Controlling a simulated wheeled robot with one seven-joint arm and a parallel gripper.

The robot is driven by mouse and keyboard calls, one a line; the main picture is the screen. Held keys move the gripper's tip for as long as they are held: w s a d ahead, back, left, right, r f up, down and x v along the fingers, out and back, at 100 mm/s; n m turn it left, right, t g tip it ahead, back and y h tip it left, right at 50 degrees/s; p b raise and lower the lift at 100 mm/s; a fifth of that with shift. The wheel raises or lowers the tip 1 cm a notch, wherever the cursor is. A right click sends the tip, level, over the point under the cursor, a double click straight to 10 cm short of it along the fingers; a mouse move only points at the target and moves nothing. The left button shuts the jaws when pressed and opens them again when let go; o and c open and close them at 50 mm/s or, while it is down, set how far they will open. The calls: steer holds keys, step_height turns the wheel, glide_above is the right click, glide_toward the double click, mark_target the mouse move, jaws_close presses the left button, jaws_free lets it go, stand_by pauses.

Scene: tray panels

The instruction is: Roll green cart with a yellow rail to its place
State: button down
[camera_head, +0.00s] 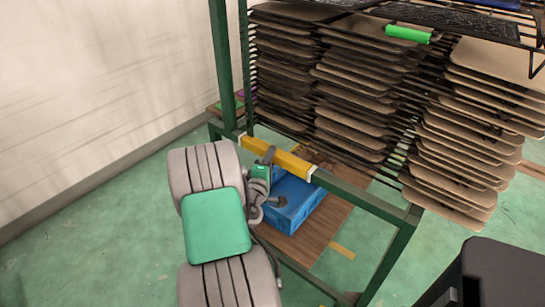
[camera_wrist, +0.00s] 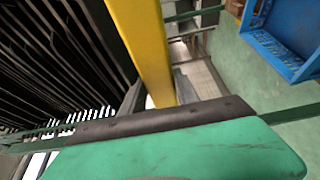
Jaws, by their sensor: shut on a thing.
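The green cart (camera_head: 225,65) is a tall green frame holding stacks of brown trays on dark racks. Its yellow rail (camera_head: 290,162) runs across the near side, low in the frame. My gripper (camera_head: 268,155) is at the left part of this rail and shut on it. In the wrist view the yellow rail (camera_wrist: 143,45) runs from the top down to my gripper, where my own dark and green parts hide its lower end. The fingertips are largely hidden in both views.
A blue crate (camera_head: 306,209) stands on the cart's wooden bottom shelf (camera_head: 318,232), close to my wrist. A bright green roll (camera_head: 408,34) lies on the top rack. A pale wall (camera_head: 100,70) stands at left. Green floor (camera_head: 75,245) is clear at lower left.

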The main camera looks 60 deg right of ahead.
steer(key=w+a+b, duration=0.1)
steer(key=a+b, duration=0.1)
steer(key=a, duration=0.6)
steer(key=shift+w+b, duration=0.35)
steer(key=shift+b, duration=0.05)
steer(key=c, duration=1.2)
jaws_free()
steer(key=shift+s+f, duration=0.1)
steer(key=shift+c, duration=0.2)
steer(key=o, duration=0.3)
steer(key=shift+a, duration=0.1)
steer(key=shift+o, duration=0.2)
steer(key=shift+w, duration=0.2)
steer(key=s+a+b, duration=0.1)
steer(key=a, duration=0.6)
steer(key=shift+s+a, duration=0.15)
steer(key=shift+a, duration=0.25)
